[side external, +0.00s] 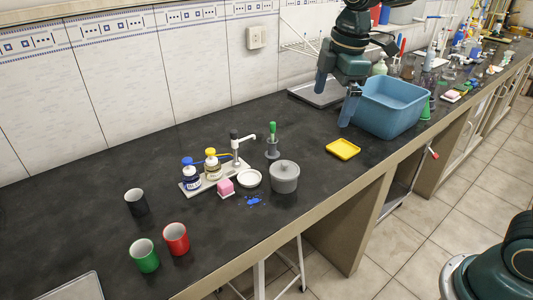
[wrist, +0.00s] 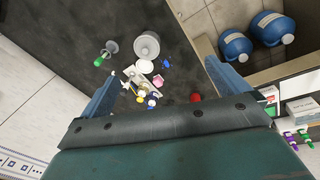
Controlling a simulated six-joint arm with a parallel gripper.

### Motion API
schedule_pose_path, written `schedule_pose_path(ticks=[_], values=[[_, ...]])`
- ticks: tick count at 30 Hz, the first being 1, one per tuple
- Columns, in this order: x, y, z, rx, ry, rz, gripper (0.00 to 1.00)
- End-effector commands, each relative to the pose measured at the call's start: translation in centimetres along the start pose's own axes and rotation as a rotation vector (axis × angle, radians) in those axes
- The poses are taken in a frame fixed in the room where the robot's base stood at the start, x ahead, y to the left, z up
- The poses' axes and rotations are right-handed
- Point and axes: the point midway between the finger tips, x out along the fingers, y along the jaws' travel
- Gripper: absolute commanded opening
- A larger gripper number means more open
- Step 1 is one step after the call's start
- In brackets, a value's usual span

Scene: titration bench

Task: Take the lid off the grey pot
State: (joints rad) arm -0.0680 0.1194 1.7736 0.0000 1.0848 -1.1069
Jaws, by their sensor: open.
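The grey pot (side external: 284,183) stands upright near the front edge of the dark bench. Its grey lid (side external: 284,167) with a small knob sits on top. In the wrist view the pot with its lid (wrist: 146,45) shows beyond the fingers, left of the picture's centre line. My gripper (side external: 335,97) has two blue fingers, spread wide apart, with nothing between them. It hangs above the bench, up and to the right of the pot and well apart from it. In the wrist view my gripper (wrist: 158,88) also looks empty.
A blue basin (side external: 390,108) stands behind and right of the yellow tray (side external: 343,149). Left of the pot are a white dish (side external: 249,178), a pink block (side external: 226,187), bottles on a stand and a green-handled tool (side external: 272,145). Three mugs stand further left.

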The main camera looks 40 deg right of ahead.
Motion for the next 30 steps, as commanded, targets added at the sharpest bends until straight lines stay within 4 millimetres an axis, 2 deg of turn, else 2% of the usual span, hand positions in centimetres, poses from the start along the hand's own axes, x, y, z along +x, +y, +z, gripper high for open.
schedule_pose_path(ticks=[9, 16, 21, 30], values=[[5.4, 4.6, -3.3, -0.321, -0.027, -0.09, 1.0], [9.0, 6.6, -5.0, -0.513, -0.029, -0.143, 1.0], [10.3, 7.2, -5.6, -0.581, -0.028, -0.161, 1.0], [10.8, 7.3, -5.6, -0.593, -0.028, -0.165, 1.0]])
